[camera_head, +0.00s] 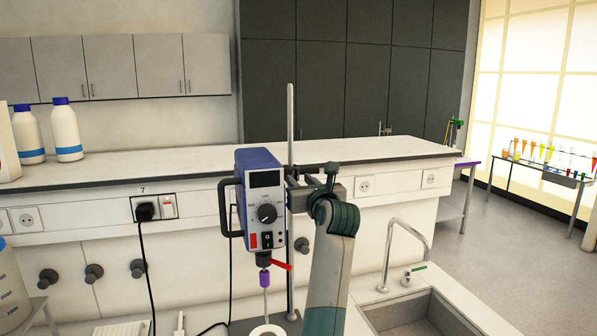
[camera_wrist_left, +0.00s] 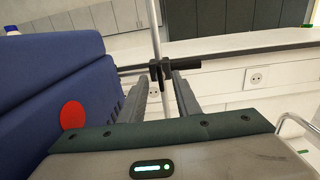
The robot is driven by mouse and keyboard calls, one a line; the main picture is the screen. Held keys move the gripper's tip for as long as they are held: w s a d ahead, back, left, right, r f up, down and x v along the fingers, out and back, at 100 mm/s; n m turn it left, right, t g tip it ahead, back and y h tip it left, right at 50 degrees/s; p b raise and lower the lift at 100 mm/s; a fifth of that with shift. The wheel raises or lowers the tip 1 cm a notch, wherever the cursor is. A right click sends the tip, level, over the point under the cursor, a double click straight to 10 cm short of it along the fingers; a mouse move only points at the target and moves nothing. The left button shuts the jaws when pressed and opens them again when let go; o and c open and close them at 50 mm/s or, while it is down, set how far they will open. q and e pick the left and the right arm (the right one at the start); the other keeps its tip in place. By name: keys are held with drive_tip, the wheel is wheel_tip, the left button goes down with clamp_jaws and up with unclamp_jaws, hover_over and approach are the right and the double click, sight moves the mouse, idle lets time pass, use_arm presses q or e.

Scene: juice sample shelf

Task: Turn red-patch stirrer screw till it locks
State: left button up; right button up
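The stirrer (camera_head: 265,205) is a blue and grey box with a dial, fixed beside an upright metal rod (camera_head: 290,115). In the left wrist view its blue housing (camera_wrist_left: 45,75) fills the left side and bears a round red patch (camera_wrist_left: 72,115). A dark clamp with screw parts (camera_wrist_left: 160,68) sits at the rod (camera_wrist_left: 156,30). My left gripper (camera_wrist_left: 161,80) points at this clamp with its two fingers apart. The clamp shows between and beyond the fingertips; contact cannot be told. In the head view my left gripper (camera_head: 318,187) is at the clamp, partly hidden. My right gripper is out of view.
A purple-topped shaft (camera_head: 265,280) hangs below the stirrer above a white vessel (camera_head: 267,330). A sink (camera_head: 420,312) with a tap (camera_head: 405,245) is at the right. A raised white shelf (camera_head: 180,165) runs behind, with two bottles (camera_head: 66,135) at its left.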

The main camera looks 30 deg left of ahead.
use_arm(q)
drive_tip(key=shift+p+x, duration=0.3)
drive_tip(key=shift+x, duration=0.75)
drive_tip(key=shift+c, duration=0.6)
clamp_jaws()
